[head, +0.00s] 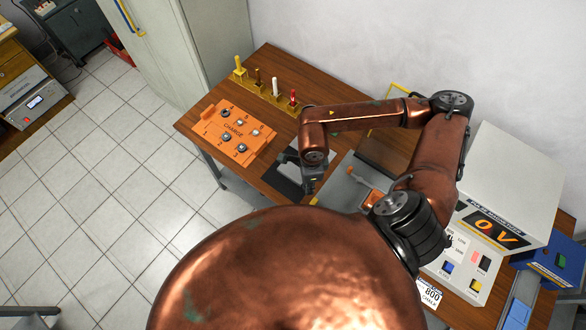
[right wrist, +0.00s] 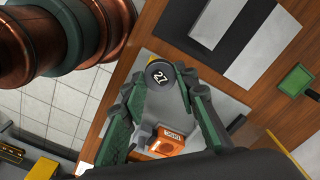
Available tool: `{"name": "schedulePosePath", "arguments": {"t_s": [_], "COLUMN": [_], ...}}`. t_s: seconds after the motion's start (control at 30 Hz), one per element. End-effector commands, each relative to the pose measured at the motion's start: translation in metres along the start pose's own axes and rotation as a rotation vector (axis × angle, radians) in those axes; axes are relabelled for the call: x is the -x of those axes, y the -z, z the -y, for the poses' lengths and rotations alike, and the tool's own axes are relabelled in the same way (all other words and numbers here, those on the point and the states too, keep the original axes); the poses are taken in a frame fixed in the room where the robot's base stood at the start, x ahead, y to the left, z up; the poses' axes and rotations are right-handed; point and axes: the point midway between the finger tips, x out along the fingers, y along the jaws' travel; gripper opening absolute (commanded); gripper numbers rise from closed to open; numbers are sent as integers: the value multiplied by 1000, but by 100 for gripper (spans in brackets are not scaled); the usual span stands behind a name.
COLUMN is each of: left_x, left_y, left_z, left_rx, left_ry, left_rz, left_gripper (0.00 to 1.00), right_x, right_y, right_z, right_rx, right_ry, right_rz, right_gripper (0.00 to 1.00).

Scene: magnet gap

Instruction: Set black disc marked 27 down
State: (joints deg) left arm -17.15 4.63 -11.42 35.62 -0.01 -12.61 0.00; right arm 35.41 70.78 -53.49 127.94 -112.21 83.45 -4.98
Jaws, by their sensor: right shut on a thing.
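The black disc marked 27 (right wrist: 160,75) is pinched between the fingertips of my right gripper (right wrist: 167,80) in the right wrist view, its numbered face towards the camera. In the head view my right gripper (head: 310,184) is over the table beside a black patch (head: 281,180); I cannot make out the disc there. In the wrist view a grey plate with an orange labelled block (right wrist: 172,141) lies beyond the fingers. Whether the disc touches any surface is unclear. My left gripper is not in view.
A white machine reading 0 V (head: 527,195) and a blue box (head: 553,262) stand right.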

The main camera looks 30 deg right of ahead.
Motion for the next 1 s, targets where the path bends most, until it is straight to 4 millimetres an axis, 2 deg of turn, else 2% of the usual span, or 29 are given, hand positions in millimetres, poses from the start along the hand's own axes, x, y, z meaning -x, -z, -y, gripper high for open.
{"name": "schedulePosePath", "arguments": {"t_s": [0.13,0.33,0.5,0.6,0.87,1.0], "left_x": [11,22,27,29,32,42], "left_y": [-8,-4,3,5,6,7], "left_z": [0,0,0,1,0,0], "left_rx": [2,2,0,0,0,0], "left_ry": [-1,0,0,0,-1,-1], "left_rz": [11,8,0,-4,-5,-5], "left_gripper": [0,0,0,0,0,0], "right_x": [-11,-32,-65,-78,-97,-116], "right_y": [-9,-21,-28,-31,-34,-34], "right_z": [33,78,103,113,127,125], "right_rx": [-5,-4,-2,0,1,1], "right_ry": [2,2,0,1,0,-1], "right_rz": [1,0,0,1,0,0], "right_gripper": [6,6,6,6,6,6]}}
